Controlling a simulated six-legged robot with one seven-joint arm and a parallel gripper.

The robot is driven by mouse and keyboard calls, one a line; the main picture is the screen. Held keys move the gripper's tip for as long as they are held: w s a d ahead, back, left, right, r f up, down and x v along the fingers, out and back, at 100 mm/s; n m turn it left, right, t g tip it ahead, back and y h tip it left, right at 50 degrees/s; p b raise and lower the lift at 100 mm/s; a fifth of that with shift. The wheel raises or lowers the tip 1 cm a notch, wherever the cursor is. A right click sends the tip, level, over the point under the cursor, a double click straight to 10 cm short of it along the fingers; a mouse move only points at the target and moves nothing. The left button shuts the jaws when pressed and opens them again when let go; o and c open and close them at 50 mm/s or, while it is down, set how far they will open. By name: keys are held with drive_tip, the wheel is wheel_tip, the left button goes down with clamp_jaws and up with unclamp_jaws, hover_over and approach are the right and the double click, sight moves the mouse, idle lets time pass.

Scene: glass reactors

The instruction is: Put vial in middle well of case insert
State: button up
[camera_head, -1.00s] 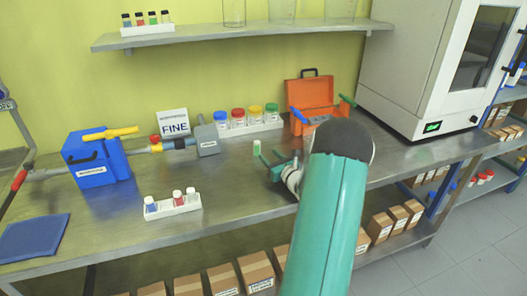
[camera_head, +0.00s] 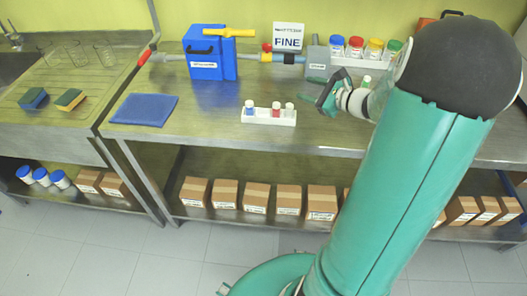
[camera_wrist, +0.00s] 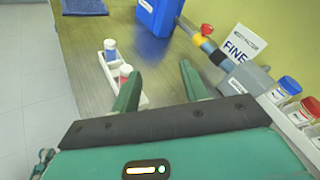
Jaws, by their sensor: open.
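A small white rack (camera_head: 255,119) stands on the bench with a blue vial (camera_head: 249,107), a red vial (camera_head: 276,109) and a white-capped vial (camera_head: 289,109). My gripper (camera_head: 318,98) is open and empty, to the right of this rack above the bench. In the wrist view, the rack (camera_wrist: 143,101) lies beyond and left of my open gripper (camera_wrist: 159,72); the left finger partly covers its near end.
A blue box (camera_head: 208,60) with a yellow handle, a pipe and a grey block (camera_head: 317,62) stand behind. A FINE sign (camera_head: 288,40) and a rack of coloured-cap jars (camera_head: 365,58) are at the back. A blue mat (camera_head: 144,109) lies at left.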

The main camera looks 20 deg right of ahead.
drive_tip(key=s+a+r+n+g+y, duration=0.1)
drive_tip(key=s+a+n+g, duration=0.2)
drive_tip(key=a, duration=0.4)
drive_tip(key=s+a+r+n+g, duration=0.1)
drive_tip(key=s+a+n+g, duration=0.1)
drive_tip(key=a+n, duration=0.35)
drive_tip(key=s+a+r+n+g+y, duration=0.1)
drive_tip(key=s+a+r+n+g, duration=0.2)
drive_tip(key=a, duration=0.5)
drive_tip(key=s+a+r+n+h, duration=0.1)
drive_tip(key=s+a+n+h, duration=0.1)
drive_tip(key=s+n, duration=0.4)
drive_tip(key=s+a+r+n+h, duration=0.1)
drive_tip(key=s+a+n+h, duration=0.1)
drive_tip(key=s+n+h, duration=0.3)
drive_tip(key=s+n, duration=0.2)
drive_tip(key=shift+a+n+g, duration=0.3)
drive_tip(key=shift+a+n, duration=0.05)
drive_tip(key=shift+o, duration=0.4)
drive_tip(key=shift+s+d+r+n+h, duration=0.1)
drive_tip(key=shift+s+d+n+h, duration=0.1)
drive_tip(key=shift+n+h, duration=0.1)
